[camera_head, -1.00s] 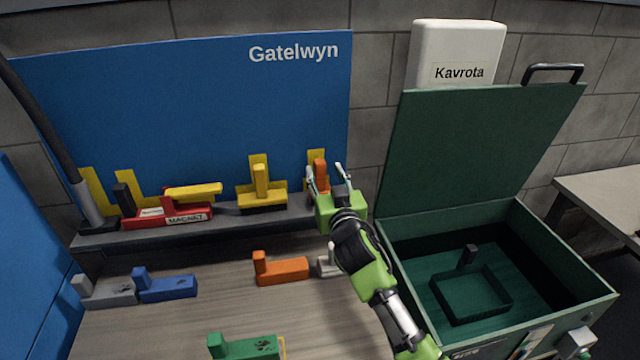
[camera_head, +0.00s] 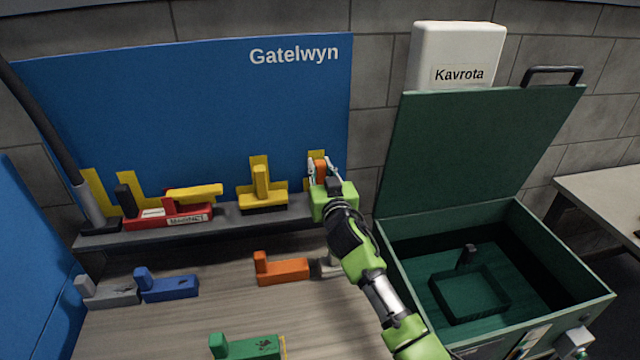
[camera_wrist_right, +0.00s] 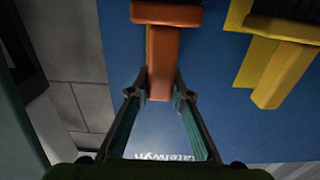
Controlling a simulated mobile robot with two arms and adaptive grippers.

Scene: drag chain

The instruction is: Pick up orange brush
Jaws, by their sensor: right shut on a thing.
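The orange brush (camera_head: 320,171) stands at the right end of the grey shelf, in front of a yellow patch on the blue panel. My right gripper (camera_head: 324,168) is shut on its upright handle. In the right wrist view, the orange handle (camera_wrist_right: 162,60) lies between the two fingertips (camera_wrist_right: 160,92), with a wider orange part at the top edge. The gripper hides the brush's lower part in the head view. My left gripper is not in view.
A yellow brush (camera_head: 261,190) stands to the left on the shelf, beside a red magnet block (camera_head: 168,214). An orange block (camera_head: 283,271), a blue block (camera_head: 167,286) and a green block (camera_head: 247,347) lie on the table. An open green box (camera_head: 548,262) stands at right.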

